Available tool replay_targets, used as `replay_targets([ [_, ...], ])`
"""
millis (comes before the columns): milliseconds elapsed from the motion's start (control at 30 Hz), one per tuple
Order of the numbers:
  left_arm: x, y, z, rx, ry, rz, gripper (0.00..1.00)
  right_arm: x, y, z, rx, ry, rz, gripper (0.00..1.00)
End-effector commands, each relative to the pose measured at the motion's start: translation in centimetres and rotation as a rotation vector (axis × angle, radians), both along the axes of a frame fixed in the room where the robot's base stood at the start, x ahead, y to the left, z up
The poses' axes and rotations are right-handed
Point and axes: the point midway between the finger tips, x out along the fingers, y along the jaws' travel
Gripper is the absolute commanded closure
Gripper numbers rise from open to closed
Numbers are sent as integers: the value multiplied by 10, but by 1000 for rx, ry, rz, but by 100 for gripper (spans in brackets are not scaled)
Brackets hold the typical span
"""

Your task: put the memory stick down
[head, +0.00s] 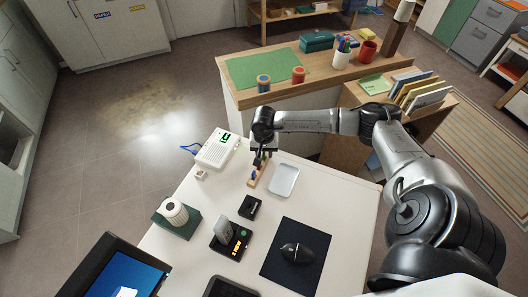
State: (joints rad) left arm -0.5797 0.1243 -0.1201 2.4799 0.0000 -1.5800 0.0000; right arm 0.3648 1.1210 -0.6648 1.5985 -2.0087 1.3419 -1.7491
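My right gripper (258,161) points down over the far part of the white desk (190,252), at a narrow wooden holder (252,185). Small coloured pieces, red, green and blue, show at the holder and around the fingertips. I cannot tell which of them is the memory stick, or whether the fingers hold one. The fingers are too small and dark to show whether they are open or shut. A pale shallow tray (284,180) lies just right of the holder. My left gripper is not in view.
A white box with a green sign (215,150) stands left of the holder. A small black box (251,207), a dark device with orange lights (231,240) and a mouse (296,253) on a black mat (277,267) lie nearer. A wooden counter (325,87) stands behind.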

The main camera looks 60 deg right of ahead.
Motion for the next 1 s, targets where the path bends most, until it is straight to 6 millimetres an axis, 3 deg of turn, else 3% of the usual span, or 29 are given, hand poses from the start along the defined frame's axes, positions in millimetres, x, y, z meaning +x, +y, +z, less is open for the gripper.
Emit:
replay_targets([
  [267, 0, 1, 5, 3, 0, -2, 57, 0, 0, 7, 0, -1, 0, 65],
  [700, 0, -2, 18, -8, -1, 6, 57, 0, 0, 84, -1, -2, 1, 65],
  [1000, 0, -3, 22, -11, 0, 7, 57, 0, 0, 117, 0, -1, 0, 65],
])
